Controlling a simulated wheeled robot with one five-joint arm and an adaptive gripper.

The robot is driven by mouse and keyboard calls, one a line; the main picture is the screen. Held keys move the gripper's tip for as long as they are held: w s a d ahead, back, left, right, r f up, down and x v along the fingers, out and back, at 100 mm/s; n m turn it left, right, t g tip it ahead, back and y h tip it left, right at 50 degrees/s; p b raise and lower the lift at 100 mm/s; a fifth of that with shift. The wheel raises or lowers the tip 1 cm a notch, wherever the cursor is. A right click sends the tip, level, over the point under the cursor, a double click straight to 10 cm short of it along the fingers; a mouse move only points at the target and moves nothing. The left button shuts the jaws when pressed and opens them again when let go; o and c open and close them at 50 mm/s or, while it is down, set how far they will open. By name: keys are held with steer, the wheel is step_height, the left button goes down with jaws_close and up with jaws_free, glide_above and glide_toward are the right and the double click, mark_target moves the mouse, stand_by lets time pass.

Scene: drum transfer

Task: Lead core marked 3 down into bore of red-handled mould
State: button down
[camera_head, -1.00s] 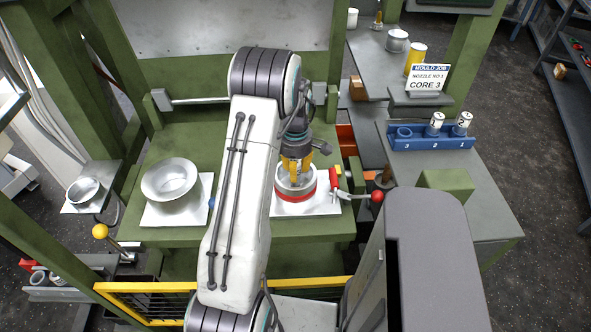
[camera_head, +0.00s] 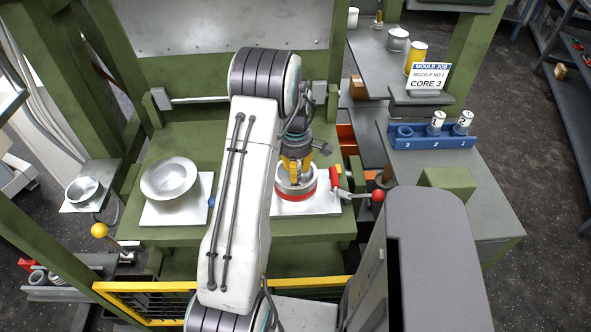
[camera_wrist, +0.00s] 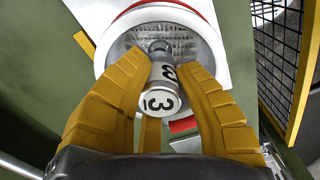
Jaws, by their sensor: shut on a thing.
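My gripper (camera_wrist: 163,92) is shut on the lead core (camera_wrist: 160,99), a silver cylinder with a white top marked 3. In the wrist view the core hangs between the yellow fingers, its far end over the mould's opening. I cannot tell how far its tip is into the bore. The red-handled mould (camera_head: 295,195), a silver ring with a red band, sits on a white plate under my gripper (camera_head: 296,178). It also fills the upper part of the wrist view (camera_wrist: 207,42). Its red handle (camera_head: 335,181) stands at its right side. In the head view my fingers hide the core.
A wide silver bowl-like mould (camera_head: 170,178) sits on a white plate at left. The blue rack (camera_head: 420,141) at right holds cores marked 1 and 2; slot 3 is empty. A sign (camera_head: 429,76) reads CORE 3. A red-knobbed lever (camera_head: 378,195) stands right of the mould.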

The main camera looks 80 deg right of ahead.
steer(key=shift+f+b, duration=1.3)
steer(key=shift+f, duration=0.3)
steer(key=c, duration=1)
jaws_free()
steer(key=shift+o, duration=0.2)
step_height(320, 180, up, 12)
stand_by(0.4)
